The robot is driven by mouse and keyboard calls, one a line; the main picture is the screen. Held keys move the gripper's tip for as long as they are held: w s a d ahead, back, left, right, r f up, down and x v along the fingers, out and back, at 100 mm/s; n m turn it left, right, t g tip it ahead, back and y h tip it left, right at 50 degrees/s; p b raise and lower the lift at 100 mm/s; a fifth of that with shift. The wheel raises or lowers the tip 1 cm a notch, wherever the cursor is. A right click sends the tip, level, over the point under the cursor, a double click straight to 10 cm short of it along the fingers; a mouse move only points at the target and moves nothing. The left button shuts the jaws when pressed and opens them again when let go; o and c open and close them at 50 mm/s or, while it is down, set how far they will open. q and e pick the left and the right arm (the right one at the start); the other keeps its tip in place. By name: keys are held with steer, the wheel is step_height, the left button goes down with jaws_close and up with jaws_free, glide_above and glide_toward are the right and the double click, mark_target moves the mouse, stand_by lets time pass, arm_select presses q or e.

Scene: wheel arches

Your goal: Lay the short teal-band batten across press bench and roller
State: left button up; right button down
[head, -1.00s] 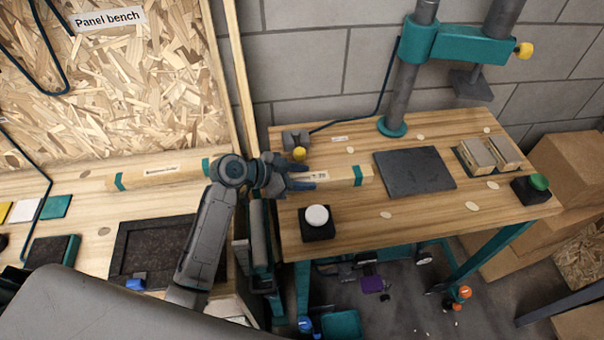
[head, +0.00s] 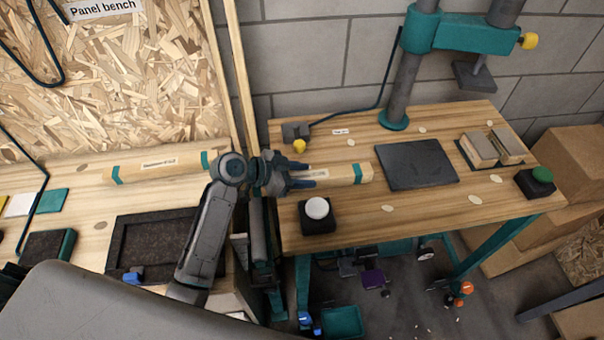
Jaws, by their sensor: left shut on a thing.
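My left gripper (head: 307,177) is at the left edge of the press bench (head: 345,235), shut on a pale wooden batten with a teal band (head: 342,174). Its banded right end lies over the press bench; I cannot tell whether it touches the top. Its left end is hidden behind the gripper. A grey cylinder that looks like the roller (head: 257,228) stands in the gap between the benches, partly hidden by my left arm. Another batten with teal bands near both ends (head: 150,168) lies on the panel bench (head: 85,235). My right gripper is not in view.
On the press bench are a white button on a black box (head: 317,210), a yellow knob (head: 299,146), a dark plate (head: 416,166), wooden blocks (head: 490,149) and a green button (head: 541,175). The front middle is mostly clear.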

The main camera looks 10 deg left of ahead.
arm_select(q)
steer(key=shift+f, duration=0.1)
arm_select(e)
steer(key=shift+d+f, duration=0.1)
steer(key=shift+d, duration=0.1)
arm_select(q)
steer(key=o, duration=1.2)
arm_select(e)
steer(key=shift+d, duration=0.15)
arm_select(q)
steer(key=shift+o, duration=0.2)
steer(key=shift+s+a, duration=0.2)
steer(key=shift+a, duration=0.25)
steer(key=b+v, duration=0.2)
steer(key=v, duration=0.6)
steer(key=shift+b+v, duration=0.4)
steer(key=shift+v, duration=0.6)
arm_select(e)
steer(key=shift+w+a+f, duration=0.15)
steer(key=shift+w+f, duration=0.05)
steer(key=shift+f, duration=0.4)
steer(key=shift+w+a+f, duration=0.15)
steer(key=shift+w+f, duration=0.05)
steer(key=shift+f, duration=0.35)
arm_select(q)
steer(key=shift+d, duration=0.1)
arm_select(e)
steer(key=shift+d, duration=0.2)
